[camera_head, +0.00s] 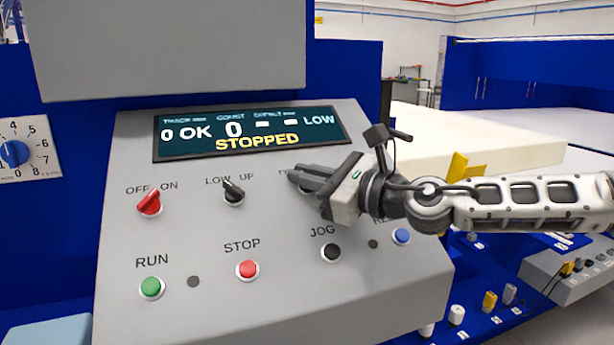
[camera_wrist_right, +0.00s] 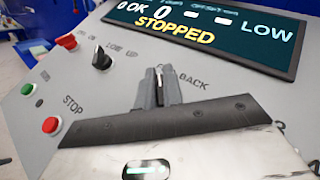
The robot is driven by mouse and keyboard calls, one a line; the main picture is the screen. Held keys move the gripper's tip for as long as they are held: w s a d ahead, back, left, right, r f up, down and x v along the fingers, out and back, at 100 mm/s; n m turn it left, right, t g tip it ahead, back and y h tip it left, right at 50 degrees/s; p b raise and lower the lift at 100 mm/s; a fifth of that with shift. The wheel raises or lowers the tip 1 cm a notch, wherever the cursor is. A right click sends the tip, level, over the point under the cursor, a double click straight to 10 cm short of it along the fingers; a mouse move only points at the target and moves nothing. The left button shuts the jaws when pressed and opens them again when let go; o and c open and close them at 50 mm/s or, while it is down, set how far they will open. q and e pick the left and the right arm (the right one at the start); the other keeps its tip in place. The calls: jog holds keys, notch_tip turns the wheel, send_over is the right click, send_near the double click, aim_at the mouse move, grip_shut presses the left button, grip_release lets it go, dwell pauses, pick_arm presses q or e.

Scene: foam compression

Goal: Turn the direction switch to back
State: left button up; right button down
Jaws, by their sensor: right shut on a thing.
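My right gripper (camera_head: 297,178) reaches in from the right to the sloped grey control panel (camera_head: 200,320). Its fingers are shut on the direction switch (camera_wrist_right: 159,76), which shows only as a thin dark piece with a pale line between the fingertips in the right wrist view. The gripper also shows there (camera_wrist_right: 158,90), with the label BACK just right of the fingers. The other label of this switch is hidden by the gripper. In the head view the fingers and hand cover the switch. My left gripper is not in view.
The LOW/UP black switch (camera_head: 233,192) and red OFF/ON switch (camera_head: 149,203) sit left of my gripper. Below are the green RUN (camera_head: 152,287), red STOP (camera_head: 247,269) and black JOG (camera_head: 331,252) buttons. The display (camera_head: 250,132) above reads STOPPED.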

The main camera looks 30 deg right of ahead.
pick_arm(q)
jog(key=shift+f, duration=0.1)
pick_arm(e)
jog(key=shift+f, duration=0.3)
